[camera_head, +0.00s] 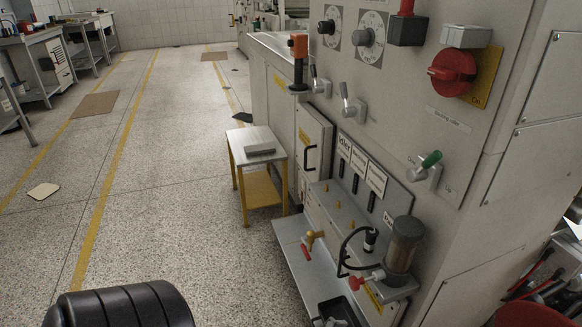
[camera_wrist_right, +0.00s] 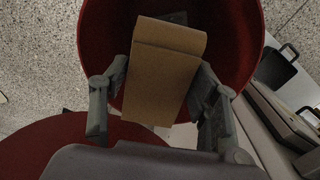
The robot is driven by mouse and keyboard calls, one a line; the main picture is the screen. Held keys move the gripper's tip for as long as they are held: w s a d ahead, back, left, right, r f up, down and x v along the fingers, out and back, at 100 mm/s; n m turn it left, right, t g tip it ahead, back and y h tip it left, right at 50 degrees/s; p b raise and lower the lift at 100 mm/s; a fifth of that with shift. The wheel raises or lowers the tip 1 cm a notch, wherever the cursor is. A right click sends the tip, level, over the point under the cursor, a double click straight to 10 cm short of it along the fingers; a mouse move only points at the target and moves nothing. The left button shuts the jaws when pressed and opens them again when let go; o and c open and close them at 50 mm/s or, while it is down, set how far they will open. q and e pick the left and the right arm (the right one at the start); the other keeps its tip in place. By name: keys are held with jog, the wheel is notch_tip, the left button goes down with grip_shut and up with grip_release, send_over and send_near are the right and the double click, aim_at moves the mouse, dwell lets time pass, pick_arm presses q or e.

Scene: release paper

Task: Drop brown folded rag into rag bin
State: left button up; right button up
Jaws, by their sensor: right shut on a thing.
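The brown folded rag (camera_wrist_right: 168,75) is between the two grey fingers of my right gripper (camera_wrist_right: 160,88) in the right wrist view. The gripper is shut on it. Behind the rag is the open mouth of a round red bin (camera_wrist_right: 103,45), and the rag overlaps this opening in the picture. How high the rag is above the bin I cannot tell. A red round shape (camera_head: 530,315) is cut off at the lower right corner of the head view. My left gripper is not in view.
A red disc, perhaps a lid (camera_wrist_right: 50,150), lies at the lower left of the wrist view. A large grey machine (camera_head: 400,130) with knobs and levers fills the right of the head view. A small yellow-legged table (camera_head: 240,138) stands beside it. The speckled floor at left is mostly clear.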

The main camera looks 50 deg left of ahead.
jog(key=o, duration=1.1)
notch_tip(320, 180, up, 12)
dwell(0.4)
